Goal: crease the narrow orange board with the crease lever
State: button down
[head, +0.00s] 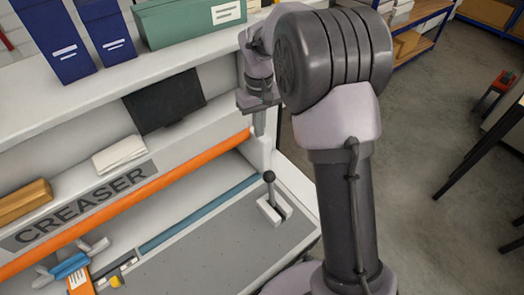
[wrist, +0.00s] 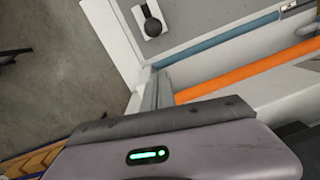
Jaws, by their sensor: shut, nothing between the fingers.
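The crease lever (head: 270,190) is a black ball knob on a short stem in a white slotted base, at the right end of the creaser's grey bed. It also shows at the top of the wrist view (wrist: 152,26). My gripper (head: 259,126) is shut and empty, above and behind the lever, apart from it. Its fingers show in the wrist view (wrist: 149,92). A small orange piece with white print (head: 79,281), perhaps the narrow orange board, is cut off at the lower left edge of the head view, beside a blue clamp-like part (head: 68,266).
A long orange bar (head: 150,190) and a blue strip (head: 200,213) run along the creaser. Blue boxes (head: 102,28) and a green box (head: 190,20) stand on the shelf above. A dark panel (head: 166,101) hangs below it. Open floor (head: 440,150) lies right.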

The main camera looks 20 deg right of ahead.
jog(key=s+f+b, duration=0.2)
jog(key=s+f, duration=0.2)
jog(key=f, duration=0.6)
jog(key=shift+d+f, duration=0.3)
jog(key=shift+f, duration=0.1)
jog(key=shift+s+b, duration=0.2)
jog(key=shift+b, duration=0.25)
